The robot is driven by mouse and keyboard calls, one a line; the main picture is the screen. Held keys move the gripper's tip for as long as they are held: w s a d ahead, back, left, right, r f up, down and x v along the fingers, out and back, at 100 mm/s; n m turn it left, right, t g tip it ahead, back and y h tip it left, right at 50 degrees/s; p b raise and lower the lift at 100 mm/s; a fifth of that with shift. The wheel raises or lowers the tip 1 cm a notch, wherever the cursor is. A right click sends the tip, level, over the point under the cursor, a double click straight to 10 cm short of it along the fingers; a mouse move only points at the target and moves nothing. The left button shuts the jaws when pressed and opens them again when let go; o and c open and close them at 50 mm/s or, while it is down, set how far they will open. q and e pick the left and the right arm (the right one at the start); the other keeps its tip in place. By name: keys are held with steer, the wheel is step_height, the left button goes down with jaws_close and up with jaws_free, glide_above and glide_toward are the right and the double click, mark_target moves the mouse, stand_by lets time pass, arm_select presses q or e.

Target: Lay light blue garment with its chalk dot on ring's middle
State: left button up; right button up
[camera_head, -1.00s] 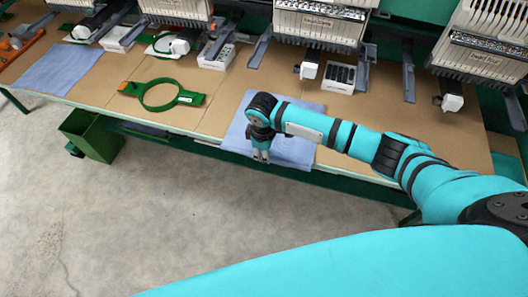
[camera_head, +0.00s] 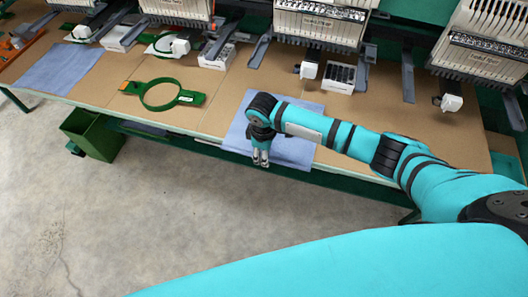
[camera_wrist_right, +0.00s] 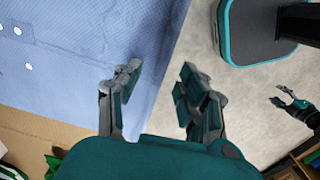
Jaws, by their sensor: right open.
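The light blue garment (camera_head: 300,151) lies flat on the brown table top at its front edge, under my right gripper. In the wrist view the cloth (camera_wrist_right: 85,45) carries several small white dots near the left. My right gripper (camera_head: 261,163) points down at the garment's front edge. In the wrist view its jaws (camera_wrist_right: 158,88) are open and empty, one finger over cloth and the other past the edge over floor. The green ring (camera_head: 145,104) lies flat to the left, apart from the garment, its middle bare. My left gripper (camera_wrist_right: 284,99) shows small at the wrist view's right edge; its opening is unclear.
A second blue cloth (camera_head: 58,68) lies at the far left. Embroidery heads (camera_head: 318,27) and white trays (camera_head: 340,78) stand along the back. A green bin (camera_head: 92,136) hangs below the front edge. Table between ring and garment is clear.

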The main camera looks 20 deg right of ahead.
step_height(320, 180, up, 12)
steer(key=shift+s+a, duration=0.2)
steer(key=shift+s, duration=0.05)
steer(key=s+a+f+m+t+y, duration=0.1)
steer(key=s+a+f+m+y, duration=0.15)
steer(key=s, duration=0.35)
steer(key=s+a+f+m+t+y, duration=0.1)
steer(key=s+a+f, duration=0.15)
steer(key=s, duration=0.45)
steer(key=s+d+m+t+h, duration=0.1)
steer(key=s+d+m+h, duration=0.2)
steer(key=s+d+m, duration=0.6)
steer(key=s+d+f+n+g+b, duration=0.1)
steer(key=s+f+n+b, duration=0.1)
steer(key=f, duration=1.3)
steer(key=s+d+f+n+b, duration=0.1)
steer(key=s+f+n, duration=0.1)
steer(key=f, duration=1.3)
steer(key=s+d+f+g+b, duration=0.1)
steer(key=s+d+f+b, duration=0.1)
steer(key=s+f, duration=1.4)
steer(key=shift+d+f, duration=0.65)
steer(key=shift+f, duration=0.05)
